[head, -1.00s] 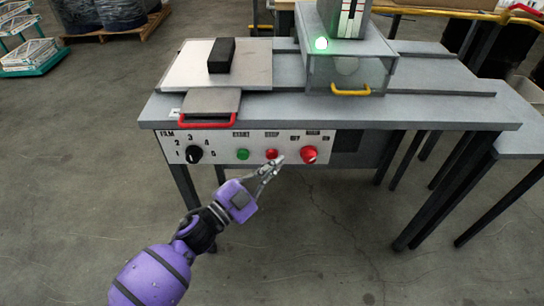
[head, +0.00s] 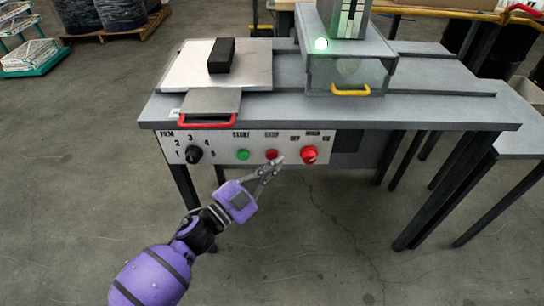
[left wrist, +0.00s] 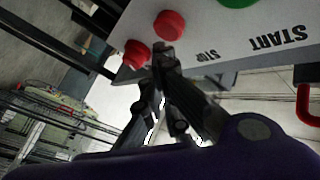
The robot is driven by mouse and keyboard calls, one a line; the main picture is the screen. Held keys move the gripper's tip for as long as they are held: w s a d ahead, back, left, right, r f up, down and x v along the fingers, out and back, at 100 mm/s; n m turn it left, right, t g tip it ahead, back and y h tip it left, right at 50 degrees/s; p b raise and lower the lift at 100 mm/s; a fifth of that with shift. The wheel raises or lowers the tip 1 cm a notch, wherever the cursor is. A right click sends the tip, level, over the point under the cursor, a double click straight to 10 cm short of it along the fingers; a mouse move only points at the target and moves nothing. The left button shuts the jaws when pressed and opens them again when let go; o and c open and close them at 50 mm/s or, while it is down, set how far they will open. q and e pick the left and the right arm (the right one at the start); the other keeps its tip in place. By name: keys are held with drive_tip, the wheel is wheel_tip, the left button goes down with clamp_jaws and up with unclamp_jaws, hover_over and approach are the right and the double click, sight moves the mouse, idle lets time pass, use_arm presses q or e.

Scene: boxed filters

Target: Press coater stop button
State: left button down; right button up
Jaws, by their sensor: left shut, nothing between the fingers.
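The coater's white front panel (head: 225,148) carries a green start button (head: 242,154), a red stop button (head: 271,154) and a larger red knob (head: 309,154). My left gripper (head: 278,162) is shut and empty, its tips close at the lower right of the stop button in the head view. In the left wrist view the panel is turned over. The stop button (left wrist: 169,25) is just above my left gripper's tips (left wrist: 163,50), and the red knob (left wrist: 136,54) is left of them. I cannot tell whether the tips touch the panel. My right gripper is not in view.
A black selector dial (head: 194,154) is at the panel's left end. Above the panel are a red-handled drawer (head: 211,104) and a yellow-handled clear box (head: 345,75). A lamp (head: 321,44) glows above that box. The floor in front is clear.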

use_arm(q)
drive_tip(key=shift+w, duration=0.15)
drive_tip(key=shift+w, duration=0.3)
drive_tip(key=shift+w, duration=0.5)
idle(0.9)
drive_tip(key=shift+s, duration=0.1)
drive_tip(key=shift+s+p, duration=0.45)
drive_tip(key=shift+s, duration=0.4)
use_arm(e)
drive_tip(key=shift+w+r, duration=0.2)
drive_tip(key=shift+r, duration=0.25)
use_arm(q)
drive_tip(key=shift+s+p, duration=1)
drive_tip(key=shift+s, duration=1.5)
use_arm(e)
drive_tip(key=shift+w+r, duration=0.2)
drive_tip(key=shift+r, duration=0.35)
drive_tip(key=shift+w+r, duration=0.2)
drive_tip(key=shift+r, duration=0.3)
